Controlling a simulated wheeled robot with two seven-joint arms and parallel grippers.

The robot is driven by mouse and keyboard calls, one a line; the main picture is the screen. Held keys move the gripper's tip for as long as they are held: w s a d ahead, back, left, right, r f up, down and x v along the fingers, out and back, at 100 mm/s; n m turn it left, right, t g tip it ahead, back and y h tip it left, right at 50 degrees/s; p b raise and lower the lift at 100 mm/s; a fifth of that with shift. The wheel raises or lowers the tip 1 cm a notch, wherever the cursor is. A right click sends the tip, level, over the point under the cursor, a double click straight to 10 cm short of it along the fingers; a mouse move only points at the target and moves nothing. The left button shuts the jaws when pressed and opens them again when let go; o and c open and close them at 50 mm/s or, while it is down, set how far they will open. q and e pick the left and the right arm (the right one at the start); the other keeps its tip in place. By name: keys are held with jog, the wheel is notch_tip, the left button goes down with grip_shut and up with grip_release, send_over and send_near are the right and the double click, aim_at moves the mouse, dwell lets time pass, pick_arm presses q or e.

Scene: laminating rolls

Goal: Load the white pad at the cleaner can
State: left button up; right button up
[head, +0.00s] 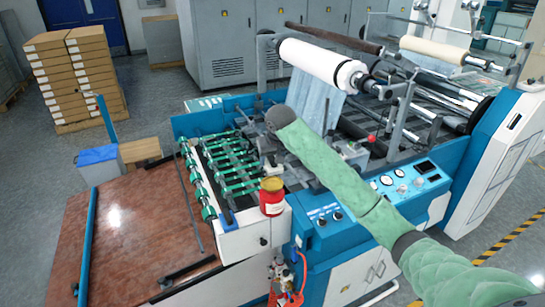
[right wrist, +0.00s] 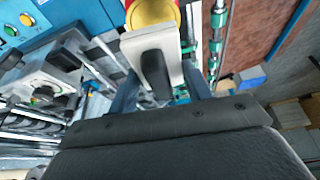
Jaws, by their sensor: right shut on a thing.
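The cleaner can (head: 271,197) is red with a yellow top. It stands upright on the white end of the machine, and its top also shows at the upper edge of the right wrist view (right wrist: 152,12). My right gripper (head: 269,152) is just behind the can. In the right wrist view the gripper (right wrist: 158,84) is shut on the white pad (right wrist: 176,48), a pale block with a black grip. The pad's far end overlaps the can's near rim in that view; I cannot tell if they touch. My left gripper is out of view.
Green rollers (head: 228,160) lie left of the gripper. A white film roll (head: 322,64) hangs above and behind. A control panel (head: 405,182) with gauges is to the right. A brown table (head: 140,225) at the left is mostly bare. Stacked boxes (head: 78,75) stand behind it.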

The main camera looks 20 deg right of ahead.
jog(key=shift+f, duration=2.95)
jog(key=shift+f, duration=0.55)
jog(key=shift+r, duration=3.55)
